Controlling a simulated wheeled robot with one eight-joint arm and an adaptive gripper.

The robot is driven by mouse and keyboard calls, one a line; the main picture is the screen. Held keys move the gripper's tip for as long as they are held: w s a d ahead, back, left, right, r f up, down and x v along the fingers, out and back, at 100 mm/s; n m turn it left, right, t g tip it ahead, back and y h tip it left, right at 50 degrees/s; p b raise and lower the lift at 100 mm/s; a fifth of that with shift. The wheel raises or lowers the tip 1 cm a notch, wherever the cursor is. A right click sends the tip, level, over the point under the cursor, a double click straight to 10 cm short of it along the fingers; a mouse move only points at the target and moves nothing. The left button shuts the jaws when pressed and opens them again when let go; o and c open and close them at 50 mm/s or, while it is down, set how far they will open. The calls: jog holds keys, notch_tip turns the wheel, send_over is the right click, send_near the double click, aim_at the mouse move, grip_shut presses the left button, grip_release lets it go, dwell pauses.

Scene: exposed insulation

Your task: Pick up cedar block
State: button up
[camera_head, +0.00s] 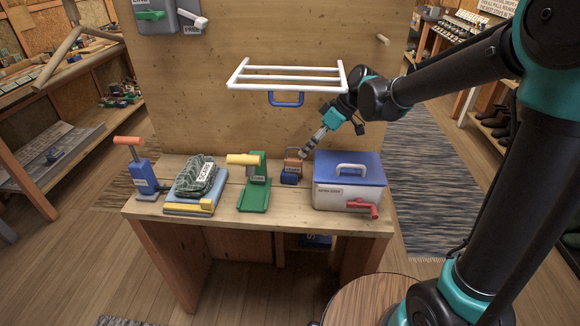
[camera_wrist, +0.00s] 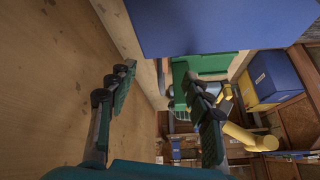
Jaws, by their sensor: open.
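A small brown block with a label, in or on a dark blue base (camera_head: 291,177), stands on the workbench between the green stand and the blue-lidded box; the brown part (camera_head: 293,155) looks like the cedar block, but its label is too small to read. My gripper (camera_head: 306,156) reaches down from the upper right, just right of the brown part, with no clear contact. In the wrist view my gripper (camera_wrist: 160,92) is open, its two fingers apart and nothing between them. The block cannot be made out for certain in that view.
A white box with a blue lid (camera_head: 349,167) stands close on the right. A green stand with a yellow cylinder (camera_head: 254,185) is on the left. A white rack (camera_head: 288,76) juts from the wooden back panel above. A large blue surface (camera_wrist: 210,25) fills the wrist view's top.

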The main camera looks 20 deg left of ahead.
aim_at(299, 159)
jog(key=x, duration=0.8)
jog(key=shift+s+f, duration=0.1)
jog(key=shift+f, duration=0.05)
grip_shut()
